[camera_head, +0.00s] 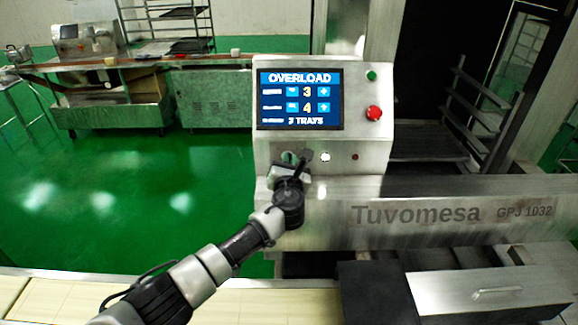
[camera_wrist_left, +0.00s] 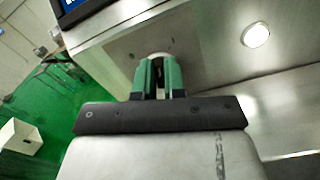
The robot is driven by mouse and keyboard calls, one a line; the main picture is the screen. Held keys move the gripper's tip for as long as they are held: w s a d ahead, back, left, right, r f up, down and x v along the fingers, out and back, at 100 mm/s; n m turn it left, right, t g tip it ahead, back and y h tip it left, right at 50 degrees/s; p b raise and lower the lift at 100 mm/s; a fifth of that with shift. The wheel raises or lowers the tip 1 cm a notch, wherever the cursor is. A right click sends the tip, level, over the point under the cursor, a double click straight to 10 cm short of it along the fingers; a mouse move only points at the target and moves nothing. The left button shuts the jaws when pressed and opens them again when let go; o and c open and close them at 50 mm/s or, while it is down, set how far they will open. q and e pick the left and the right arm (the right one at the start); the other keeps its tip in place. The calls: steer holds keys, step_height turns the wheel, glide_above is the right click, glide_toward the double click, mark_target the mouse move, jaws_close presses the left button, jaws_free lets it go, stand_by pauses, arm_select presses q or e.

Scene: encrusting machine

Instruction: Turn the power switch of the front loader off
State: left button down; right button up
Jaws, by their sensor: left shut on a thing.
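The front loader's control panel (camera_head: 270,148) is a metal box with a lit screen reading "OVERLOAD". My left gripper (camera_head: 290,161) is at the panel's lower left, below the screen. In the left wrist view its green fingers (camera_wrist_left: 158,76) are close together against the panel face, shut on the power switch. Only a pale round edge of the power switch (camera_wrist_left: 160,55) shows at the fingertips; its turned position is hidden. My right gripper is not in view.
The panel also has a green button (camera_head: 371,75), a red knob (camera_head: 374,113), a white button (camera_head: 325,157) and a small red light (camera_head: 355,157). The "Tuvomesa" machine body (camera_head: 460,212) extends right. A pale conveyor (camera_head: 270,306) runs along the front.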

arm_select(q)
steer(key=n+b, duration=0.3)
steer(key=n, duration=0.3)
steer(key=shift+a+f, duration=0.15)
steer(key=n+b, duration=0.3)
steer(key=n, duration=0.3)
steer(key=shift+a, duration=0.15)
steer(key=shift+n, duration=0.3)
steer(key=c, duration=1.2)
jaws_free()
steer(key=s+b, duration=0.1)
steer(key=s, duration=0.9)
steer(key=shift+s, duration=0.4)
